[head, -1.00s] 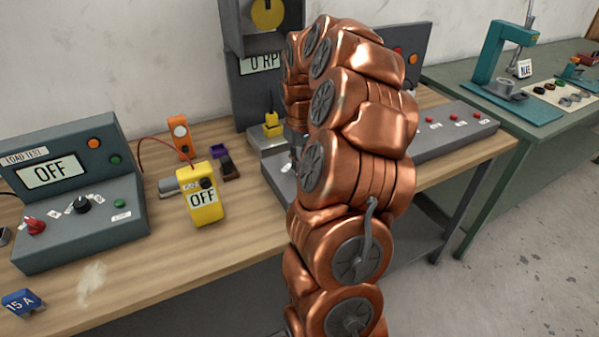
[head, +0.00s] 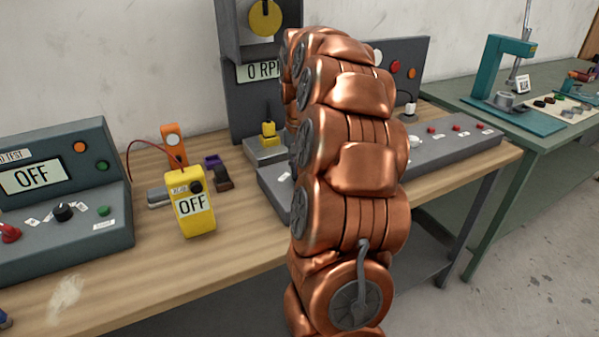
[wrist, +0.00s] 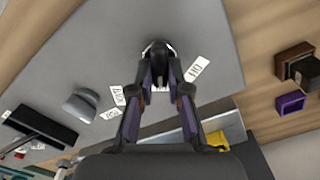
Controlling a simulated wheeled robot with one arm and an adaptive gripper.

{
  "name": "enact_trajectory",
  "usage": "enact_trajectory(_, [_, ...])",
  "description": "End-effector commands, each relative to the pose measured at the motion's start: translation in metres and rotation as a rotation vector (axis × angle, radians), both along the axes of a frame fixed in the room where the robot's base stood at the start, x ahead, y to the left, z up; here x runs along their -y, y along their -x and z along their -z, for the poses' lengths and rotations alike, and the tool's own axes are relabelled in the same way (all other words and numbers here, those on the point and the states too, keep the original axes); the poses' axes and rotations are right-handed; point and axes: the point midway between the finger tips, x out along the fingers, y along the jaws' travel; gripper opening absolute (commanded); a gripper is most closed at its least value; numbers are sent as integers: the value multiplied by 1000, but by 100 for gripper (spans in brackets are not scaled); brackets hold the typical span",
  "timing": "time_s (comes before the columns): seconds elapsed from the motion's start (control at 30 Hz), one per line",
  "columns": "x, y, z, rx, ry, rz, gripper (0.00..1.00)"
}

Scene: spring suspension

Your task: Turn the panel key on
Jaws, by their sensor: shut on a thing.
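In the wrist view my gripper (wrist: 159,78) is shut on a small dark knob with a shiny top, which looks like the panel key (wrist: 158,50). The fingers sit on either side of it. My copper arm hides the key and my gripper there, so the key's setting is unclear.
A grey knob (wrist: 82,103) stands beside the key on the panel. A display behind reads 0 RP, partly hidden.

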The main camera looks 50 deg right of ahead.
Motion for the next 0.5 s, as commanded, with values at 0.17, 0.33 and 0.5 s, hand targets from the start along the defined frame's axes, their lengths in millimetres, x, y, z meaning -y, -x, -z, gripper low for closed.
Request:
enact_trajectory(0.17, [0, 0, 0, 1, -1, 15, 0])
enact_trajectory(0.33, [0, 0, 0, -1, -1, 17, 0])
enact_trajectory(0.5, [0, 0, 0, -1, -1, 16, 19])
